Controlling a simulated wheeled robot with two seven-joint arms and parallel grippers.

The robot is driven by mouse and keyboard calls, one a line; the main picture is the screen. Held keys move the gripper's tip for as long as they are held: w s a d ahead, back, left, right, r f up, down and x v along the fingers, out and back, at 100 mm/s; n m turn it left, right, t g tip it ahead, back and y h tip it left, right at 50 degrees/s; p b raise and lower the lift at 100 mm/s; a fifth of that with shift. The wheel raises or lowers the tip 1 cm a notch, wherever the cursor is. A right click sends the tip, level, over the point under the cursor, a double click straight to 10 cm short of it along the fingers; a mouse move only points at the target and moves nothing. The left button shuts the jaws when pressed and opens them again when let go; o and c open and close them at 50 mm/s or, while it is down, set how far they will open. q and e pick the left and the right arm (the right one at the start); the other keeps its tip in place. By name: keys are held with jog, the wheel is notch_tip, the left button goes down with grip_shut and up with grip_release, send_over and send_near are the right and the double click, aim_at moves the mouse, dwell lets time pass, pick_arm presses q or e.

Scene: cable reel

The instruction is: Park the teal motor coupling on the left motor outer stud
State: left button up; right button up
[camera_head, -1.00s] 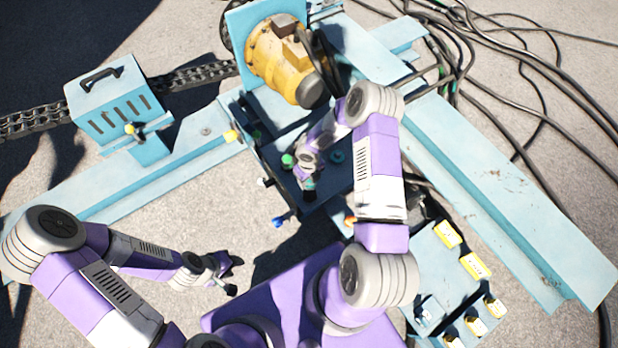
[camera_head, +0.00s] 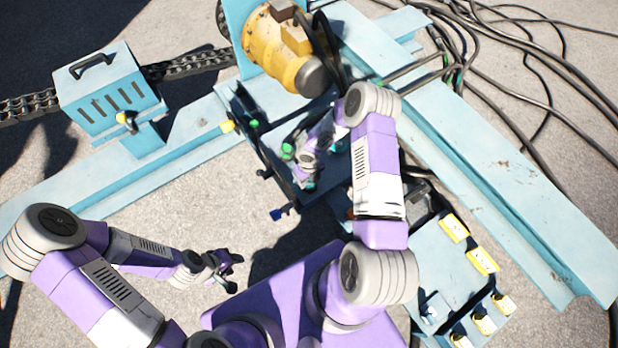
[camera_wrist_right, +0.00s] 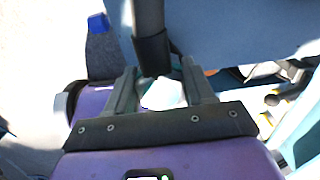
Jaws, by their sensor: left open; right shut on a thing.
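My right gripper (camera_head: 308,182) is over the blue frame's dark tray, below the yellow motor (camera_head: 275,48). In the right wrist view its jaws (camera_wrist_right: 165,95) are shut on a pale, overexposed teal piece (camera_wrist_right: 163,93), seemingly the teal motor coupling. A thick black cylinder (camera_wrist_right: 150,45) stands just beyond the piece; whether they touch is unclear. The coupling is mostly hidden by the gripper in the head view. I cannot make out the left motor outer stud for certain. My left gripper (camera_head: 232,271) is open and empty above the ground, left of the tray.
A green fitting (camera_head: 287,151) sits beside the right gripper, and a blue-handled fitting (camera_head: 279,214) sticks out of the tray edge. A vented blue box (camera_head: 108,88) stands left. Blue beams (camera_head: 500,185) and black cables (camera_head: 535,90) lie right. Yellow-tagged panel (camera_head: 455,228) is lower right.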

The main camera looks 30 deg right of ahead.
jog(key=shift+f+b, duration=0.4)
jog(key=shift+f, duration=0.05)
dwell(0.5)
jog(key=o, duration=1.2)
jog(key=shift+o, duration=0.2)
jog(key=shift+r, duration=0.1)
notch_tip(320, 180, up, 8)
jog(key=p, duration=0.2)
jog(key=shift+f+p, duration=0.25)
jog(key=shift+p, duration=0.1)
